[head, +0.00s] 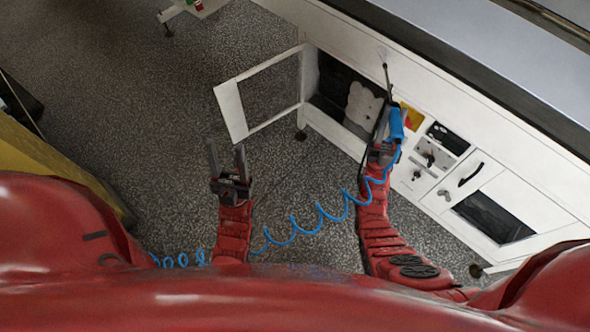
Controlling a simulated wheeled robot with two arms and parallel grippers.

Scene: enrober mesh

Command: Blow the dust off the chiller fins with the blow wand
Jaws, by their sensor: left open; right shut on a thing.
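The blow wand (396,125) has a blue handle and a thin dark tube that points up toward the white machine. My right gripper (385,128) is shut on its handle. A blue coiled hose (318,222) runs from the handle down to the left, past my arms. The chiller fins seem to be the dark area (332,82) inside the open compartment. A pale grey patch (361,103), apparently dust, covers its right part. The wand tip is up and right of this patch in the picture. My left gripper (226,150) is open and empty above the floor.
The white machine (455,75) fills the upper right. Its framed door (233,111) stands open to the left of the compartment. A panel with knobs (432,155) and a handled door (468,174) are at right. The speckled floor (150,110) is clear at left, beside a yellow object (40,155).

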